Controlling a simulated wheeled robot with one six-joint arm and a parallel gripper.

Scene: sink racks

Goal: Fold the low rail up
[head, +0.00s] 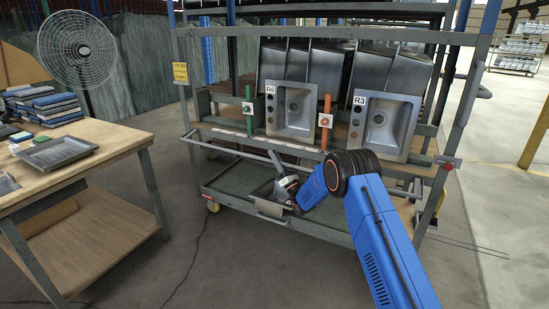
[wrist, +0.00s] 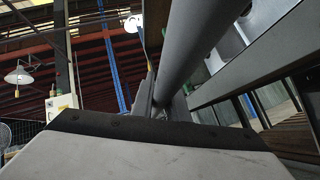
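The low rail (head: 228,148) is a grey round bar along the front of the sink rack, below the shelf edge, at its left part. My blue arm hides much of its right part. In the wrist view a thick grey bar (wrist: 195,45), which looks like this rail, runs very close past the camera. My gripper (head: 277,168) is at the rack's front, near the rail's middle and above the lower deck. In the wrist view its dark-edged grey body fills the bottom.
The rack's upper shelf holds grey sinks tagged R6 (head: 272,118) and R3 (head: 378,140). A green upright (head: 248,107) and an orange upright (head: 326,119) stand at the front. A wooden workbench (head: 80,160) with blue-edged stacks is at left. Floor between is clear.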

